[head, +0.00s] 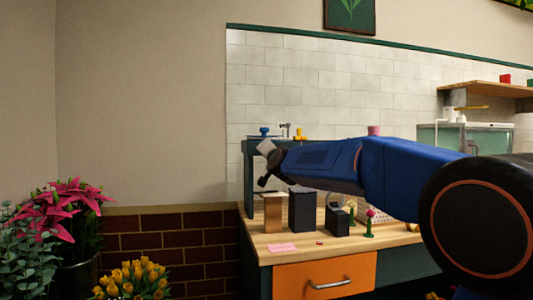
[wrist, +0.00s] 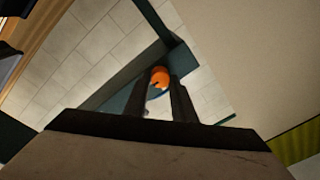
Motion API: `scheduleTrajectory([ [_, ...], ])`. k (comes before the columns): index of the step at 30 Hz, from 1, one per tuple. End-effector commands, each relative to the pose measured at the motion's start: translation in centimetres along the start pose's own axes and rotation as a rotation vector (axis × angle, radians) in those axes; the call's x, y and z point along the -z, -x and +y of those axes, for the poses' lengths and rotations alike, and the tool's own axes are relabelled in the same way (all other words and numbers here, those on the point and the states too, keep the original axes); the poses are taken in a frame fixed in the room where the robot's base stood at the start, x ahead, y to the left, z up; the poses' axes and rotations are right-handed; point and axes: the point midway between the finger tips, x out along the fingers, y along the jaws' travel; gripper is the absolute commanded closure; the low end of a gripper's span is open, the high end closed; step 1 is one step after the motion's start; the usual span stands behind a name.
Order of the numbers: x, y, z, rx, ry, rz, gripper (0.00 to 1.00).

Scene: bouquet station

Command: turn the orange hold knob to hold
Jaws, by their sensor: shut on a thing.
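The orange hold knob (wrist: 159,74) shows in the wrist view between the tips of my gripper (wrist: 162,82). The two dark fingers are shut on it from either side. A dark mark shows on its face and a bit of blue lies just below it. Which way the knob points is hard to tell. In the head view my gripper (head: 265,172) is at the left end of the blue arm, by the left post of the station. The knob is hidden there.
A wooden block (head: 272,212), a dark block (head: 302,210) and a smaller dark box (head: 337,220) stand on the wooden counter (head: 262,240) below my arm. A blue knob (head: 264,132) and a yellow one (head: 299,134) sit above. Flowers (head: 130,279) stand at the left.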

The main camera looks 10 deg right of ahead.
Motion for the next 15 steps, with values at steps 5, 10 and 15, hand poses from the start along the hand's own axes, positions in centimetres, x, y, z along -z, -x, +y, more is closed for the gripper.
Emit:
scheduleTrajectory([
  [5, -0.07, 0.00, 0.10, -0.001, 0.000, -0.001, 0.58],
  [10, -0.03, 0.00, 0.06, -0.001, 0.000, -0.001, 0.58],
  [15, 0.00, 0.24, 0.01, 0.000, 0.001, 0.000, 0.58],
])
